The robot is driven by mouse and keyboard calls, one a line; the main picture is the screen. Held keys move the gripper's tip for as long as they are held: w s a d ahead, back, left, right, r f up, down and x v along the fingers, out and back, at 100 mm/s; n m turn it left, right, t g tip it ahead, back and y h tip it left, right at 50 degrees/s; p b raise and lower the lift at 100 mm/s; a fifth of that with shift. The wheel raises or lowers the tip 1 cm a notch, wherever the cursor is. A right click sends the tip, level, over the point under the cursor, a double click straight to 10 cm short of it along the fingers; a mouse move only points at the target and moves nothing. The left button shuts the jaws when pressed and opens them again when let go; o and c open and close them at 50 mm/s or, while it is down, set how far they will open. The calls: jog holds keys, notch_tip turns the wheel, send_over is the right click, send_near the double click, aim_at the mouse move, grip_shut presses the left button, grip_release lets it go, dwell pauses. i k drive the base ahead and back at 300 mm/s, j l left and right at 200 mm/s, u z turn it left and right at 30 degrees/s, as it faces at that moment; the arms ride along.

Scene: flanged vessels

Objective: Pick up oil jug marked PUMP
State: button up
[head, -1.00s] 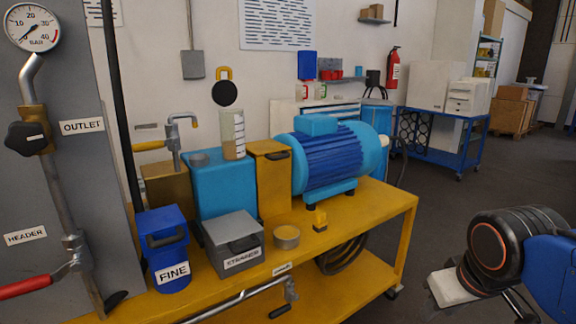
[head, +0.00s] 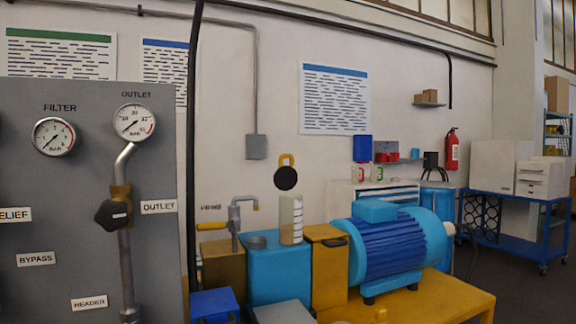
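No jug with a readable PUMP mark shows in the head view. A clear, graduated container (head: 290,220) with some tan content stands upright at the top of a blue tank (head: 278,272), in front of the back wall. I cannot tell whether it is the oil jug, as no word on it can be read. My gripper is not in view.
A blue motor (head: 390,252) stands on the yellow bench (head: 455,297), right of a yellow can (head: 329,270). A grey panel (head: 60,210) with gauges and a valve pipe fills the left. Dark floor shows at far right.

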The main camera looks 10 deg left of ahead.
aim_at(374, 170)
jog(key=u, duration=2.5)
jog(key=z, duration=2.55)
jog(key=i+l+z, duration=0.7)
jog(key=z, duration=0.2)
jog(key=i+l+z, duration=0.3)
jog(key=i+z, duration=0.2)
jog(key=i, duration=0.25)
jog(key=i+z, duration=0.5)
jog(key=i, duration=0.25)
